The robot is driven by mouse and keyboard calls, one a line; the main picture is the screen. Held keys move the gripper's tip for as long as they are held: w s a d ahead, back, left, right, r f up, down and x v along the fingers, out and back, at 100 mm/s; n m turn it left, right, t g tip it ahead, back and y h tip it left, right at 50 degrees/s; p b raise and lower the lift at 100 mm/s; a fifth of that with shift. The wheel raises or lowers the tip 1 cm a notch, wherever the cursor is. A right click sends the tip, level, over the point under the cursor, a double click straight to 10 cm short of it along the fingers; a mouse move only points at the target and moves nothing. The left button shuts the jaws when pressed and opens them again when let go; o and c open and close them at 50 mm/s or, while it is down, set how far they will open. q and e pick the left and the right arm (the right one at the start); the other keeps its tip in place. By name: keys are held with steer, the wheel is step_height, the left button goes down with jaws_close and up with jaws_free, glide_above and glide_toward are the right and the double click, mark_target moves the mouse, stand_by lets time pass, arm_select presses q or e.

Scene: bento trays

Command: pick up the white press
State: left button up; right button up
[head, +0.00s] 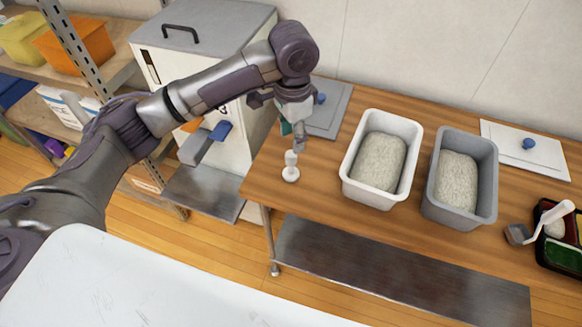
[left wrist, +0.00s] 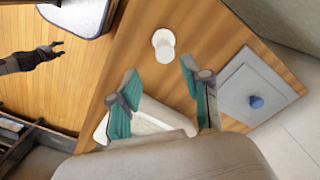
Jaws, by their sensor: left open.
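The white press (head: 291,172) stands upright near the left end of the wooden table, a small white piece with a round base. In the left wrist view the white press (left wrist: 163,44) is seen from above, beyond the fingertips. My left gripper (head: 293,133) is above and slightly behind the press, apart from it. Its teal-padded fingers (left wrist: 159,70) are spread in the left wrist view with nothing between them. My right gripper (left wrist: 55,50) shows small and dark at the left of the left wrist view, over the floor; its jaw state is unclear.
A white tub (head: 346,170) and a grey tub (head: 491,190) of rice stand to the right of the press. A grey lid (head: 338,120) lies behind the gripper. A white rice box (head: 220,130) and a shelf rack (head: 90,60) are left. Table around the press is clear.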

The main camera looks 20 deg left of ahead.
mark_target(292, 156)
arm_select(q)
step_height(292, 156, down, 7)
steer(key=shift+r+p, duration=0.1)
steer(key=shift+p, duration=0.25)
steer(key=f, duration=0.1)
steer(key=f+p, duration=0.1)
steer(key=f, duration=0.3)
steer(key=shift+w+a, duration=0.25)
steer(key=shift+f, duration=0.3)
steer(key=shift+c, duration=0.3)
jaws_close()
